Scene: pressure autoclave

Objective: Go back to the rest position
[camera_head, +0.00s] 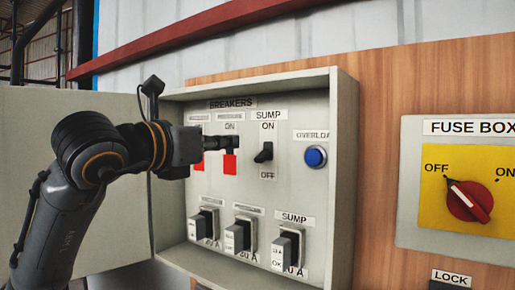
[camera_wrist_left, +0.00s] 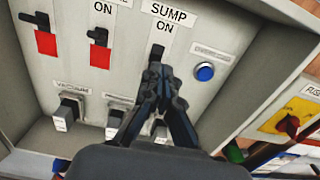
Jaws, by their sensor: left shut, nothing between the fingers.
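My left arm comes in from the left in the head view. Its gripper (camera_head: 222,143) is shut and empty in front of the breaker panel (camera_head: 345,180). In the left wrist view the closed fingers (camera_wrist_left: 155,78) point at the sump switch, just below it in the picture; I cannot tell whether they touch it. The black sump switch (camera_head: 264,152) sits between its ON and OFF labels in the head view. It also shows beyond the fingertips in the left wrist view (camera_wrist_left: 157,52). My right gripper is not in view.
Two switches with red patches (camera_wrist_left: 45,42) (camera_wrist_left: 100,54) are left of the sump switch. A blue button (camera_head: 315,157) is right of it. Several grey breaker blocks (camera_head: 290,247) line the bottom. The fuse box (camera_head: 410,190) is at the right. The open cabinet door (camera_head: 115,220) is behind my arm.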

